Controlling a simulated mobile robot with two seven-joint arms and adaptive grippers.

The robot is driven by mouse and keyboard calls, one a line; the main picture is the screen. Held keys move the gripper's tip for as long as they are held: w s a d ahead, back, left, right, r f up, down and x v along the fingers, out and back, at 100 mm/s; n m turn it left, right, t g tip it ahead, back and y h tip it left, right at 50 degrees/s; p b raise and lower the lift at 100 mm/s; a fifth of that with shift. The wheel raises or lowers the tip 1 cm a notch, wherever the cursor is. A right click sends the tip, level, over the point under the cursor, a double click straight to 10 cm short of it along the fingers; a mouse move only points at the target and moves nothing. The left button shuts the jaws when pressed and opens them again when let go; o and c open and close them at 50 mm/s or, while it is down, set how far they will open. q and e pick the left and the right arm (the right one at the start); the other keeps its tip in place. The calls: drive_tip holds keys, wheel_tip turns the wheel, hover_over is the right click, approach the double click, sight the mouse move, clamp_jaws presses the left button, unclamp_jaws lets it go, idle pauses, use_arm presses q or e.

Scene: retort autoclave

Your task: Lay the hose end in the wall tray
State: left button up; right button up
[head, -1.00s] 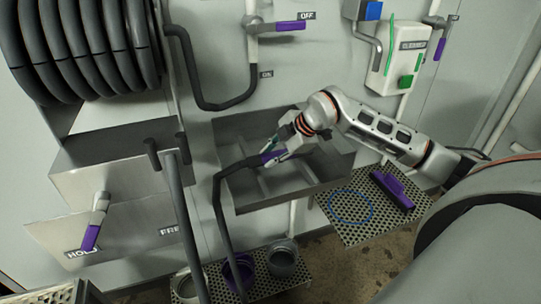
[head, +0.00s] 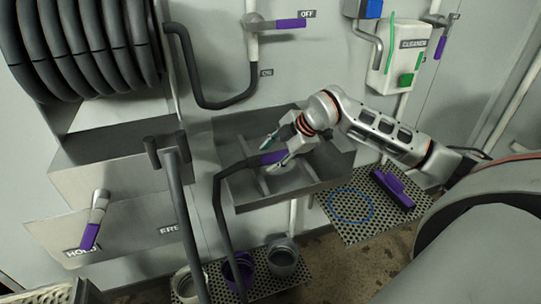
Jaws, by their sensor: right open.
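The wall tray (head: 330,178) is a grey metal box with inner dividers, fixed to the wall in the middle of the head view. My right gripper (head: 278,152) reaches into the tray from the right. My left gripper is not in view.
A hose reel (head: 80,45) hangs at upper left, with a lever valve (head: 285,24) right of it. A perforated shelf (head: 365,228) holds a blue ring (head: 351,205) and a purple tool (head: 393,188). Pots (head: 282,258) stand on a lower rack. A dispenser (head: 398,55) hangs at upper right.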

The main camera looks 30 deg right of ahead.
drive_tip(key=v, duration=1.1)
drive_tip(key=shift+s+r, duration=0.2)
drive_tip(key=shift+r, duration=0.15)
